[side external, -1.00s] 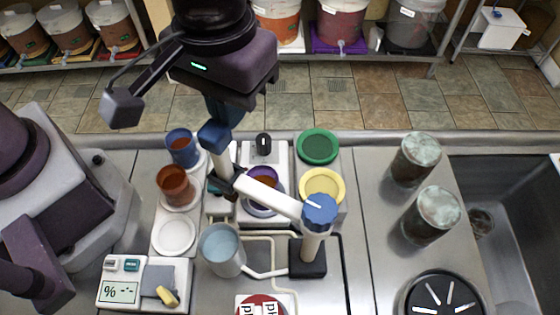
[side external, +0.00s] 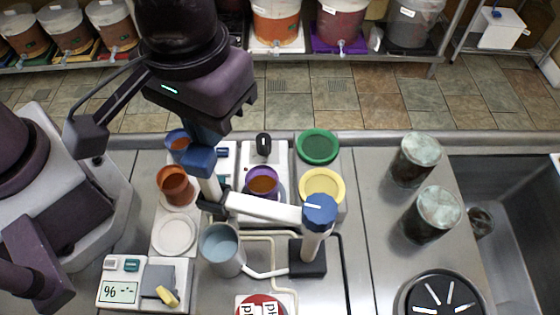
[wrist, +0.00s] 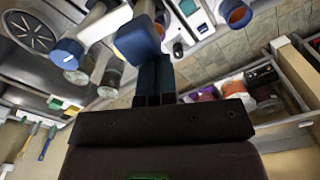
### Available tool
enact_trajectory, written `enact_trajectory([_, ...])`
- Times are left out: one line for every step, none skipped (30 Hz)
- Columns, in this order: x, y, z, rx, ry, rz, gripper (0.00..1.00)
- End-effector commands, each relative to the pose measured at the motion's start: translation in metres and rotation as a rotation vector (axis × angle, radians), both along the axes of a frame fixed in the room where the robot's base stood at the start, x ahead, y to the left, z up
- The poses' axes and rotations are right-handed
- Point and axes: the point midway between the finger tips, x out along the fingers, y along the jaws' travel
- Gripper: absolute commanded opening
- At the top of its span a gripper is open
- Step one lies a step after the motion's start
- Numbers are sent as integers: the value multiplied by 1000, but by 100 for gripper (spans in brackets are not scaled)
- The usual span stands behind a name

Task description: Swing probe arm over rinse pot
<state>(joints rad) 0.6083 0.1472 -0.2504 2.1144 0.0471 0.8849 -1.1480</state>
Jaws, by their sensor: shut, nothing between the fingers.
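The white probe arm (side external: 262,208) runs left from a post with a blue knob (side external: 320,211). A dark clip (side external: 213,203) at its left end carries an upright probe with a blue cap (side external: 202,161). The cap also shows in the wrist view (wrist: 138,38). My gripper (side external: 205,140) is shut and empty, its fingertips down at the cap; I cannot tell whether they touch. In the wrist view the fingers (wrist: 154,72) lie together. A grey pot holding pale blue liquid (side external: 220,246), seemingly the rinse pot, stands just in front of the clip. The probe's lower tip is hidden.
A red-brown cup (side external: 175,186) and an empty white dish (side external: 174,234) stand left of the arm. A purple-rimmed cup (side external: 262,183) sits behind it. Green (side external: 318,146) and yellow (side external: 322,187) round pieces lie to the right. A meter (side external: 122,281) is at front left.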

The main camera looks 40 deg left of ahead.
Motion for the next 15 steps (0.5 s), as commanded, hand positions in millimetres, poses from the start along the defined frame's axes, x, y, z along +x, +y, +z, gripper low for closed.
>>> enact_trajectory([0, 0, 0, 0, 0, 0, 0])
enact_trajectory([0, 0, 0, 0, 0, 0, 0])
enact_trajectory([-1, 0, 0, 0, 0, 0, 0])
enact_trajectory([-1, -1, 0, 0, 0, -1, 0])
enact_trajectory([-3, -1, 0, 0, 0, -1, 0])
enact_trajectory([-4, -2, 0, 0, 0, -2, 0])
enact_trajectory([-6, -3, 0, 0, 0, -2, 0])
enact_trajectory([-8, -4, 0, 0, 0, -2, 0])
enact_trajectory([-12, -5, 0, 0, 0, -3, 0])
enact_trajectory([-14, -6, 0, 0, 0, -4, 0])
enact_trajectory([-17, -7, 0, 0, 0, -4, 0])
enact_trajectory([-20, -8, 0, 0, 0, -3, 0])
enact_trajectory([-23, -9, 0, 0, 0, -3, 0])
enact_trajectory([-25, -10, 0, 0, 0, -3, 0])
enact_trajectory([-26, -11, 0, 0, 0, -1, 0])
